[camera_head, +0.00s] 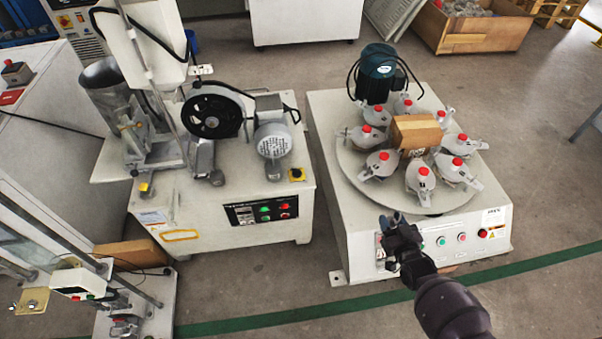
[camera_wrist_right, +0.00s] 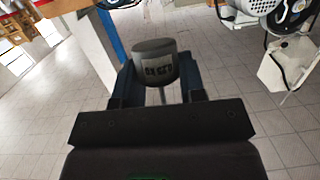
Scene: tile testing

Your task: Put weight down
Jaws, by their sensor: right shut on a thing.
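My right gripper (camera_head: 393,226) is in front of the turntable machine (camera_head: 330,130), near its front panel in the head view. A thin light stem shows below the weight. In the head view the weight is hard to tell from the dark gripper. My left gripper is not in view.
The turntable (camera_head: 345,160) carries several grey holders with red caps around a cardboard box (camera_head: 415,133). A green motor (camera_head: 378,68) stands behind it. A white machine with a black wheel (camera_head: 213,116) stands to the left. Floor is free at the right.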

